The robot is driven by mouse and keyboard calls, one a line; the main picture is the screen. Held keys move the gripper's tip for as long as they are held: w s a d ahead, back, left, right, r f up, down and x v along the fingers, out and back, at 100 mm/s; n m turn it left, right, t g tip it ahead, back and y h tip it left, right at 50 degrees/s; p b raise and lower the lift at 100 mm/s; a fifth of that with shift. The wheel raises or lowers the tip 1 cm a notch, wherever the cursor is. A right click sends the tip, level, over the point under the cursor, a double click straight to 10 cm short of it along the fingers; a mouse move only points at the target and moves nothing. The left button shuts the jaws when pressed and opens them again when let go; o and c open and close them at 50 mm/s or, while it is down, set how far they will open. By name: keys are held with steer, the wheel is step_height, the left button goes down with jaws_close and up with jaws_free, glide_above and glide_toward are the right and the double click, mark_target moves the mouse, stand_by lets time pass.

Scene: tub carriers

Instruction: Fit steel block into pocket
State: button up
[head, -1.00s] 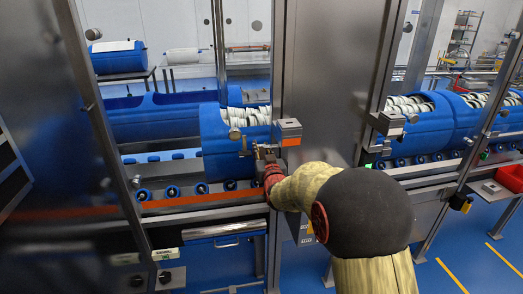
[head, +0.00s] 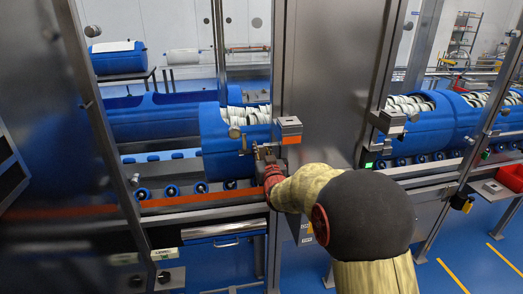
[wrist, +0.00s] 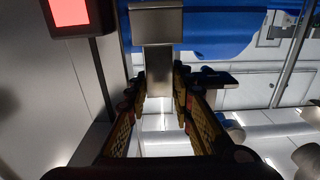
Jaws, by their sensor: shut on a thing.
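My gripper (head: 265,152) is at the right end of the near blue tub (head: 222,150), just left of the steel post. In the wrist view my gripper (wrist: 159,84) has its two fingers on either side of a bright steel piece, the steel block (wrist: 158,64), and is shut on it. A wider steel part (wrist: 157,24) shows beyond it at the top; I cannot tell whether the two are joined or touching. The pocket cannot be made out clearly in either view. In the head view the block is mostly hidden by my gripper and small.
A grey box with an orange light (head: 289,130) is on the post just above my gripper; its lit face shows red in the wrist view (wrist: 70,13). A rail with an orange strip (head: 205,200) and rollers lies left. More blue tubs (head: 432,128) are at right.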

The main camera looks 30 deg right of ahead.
mark_target(262, 159)
steer(key=shift+f+b, duration=0.9)
steer(key=shift+f, duration=0.6)
steer(key=o, duration=1.1)
steer(key=shift+f, duration=0.15)
steer(key=shift+s, duration=0.1)
steer(key=shift+f, duration=0.1)
steer(key=v, duration=1.2)
steer(key=shift+r, duration=0.35)
steer(key=shift+f, duration=0.1)
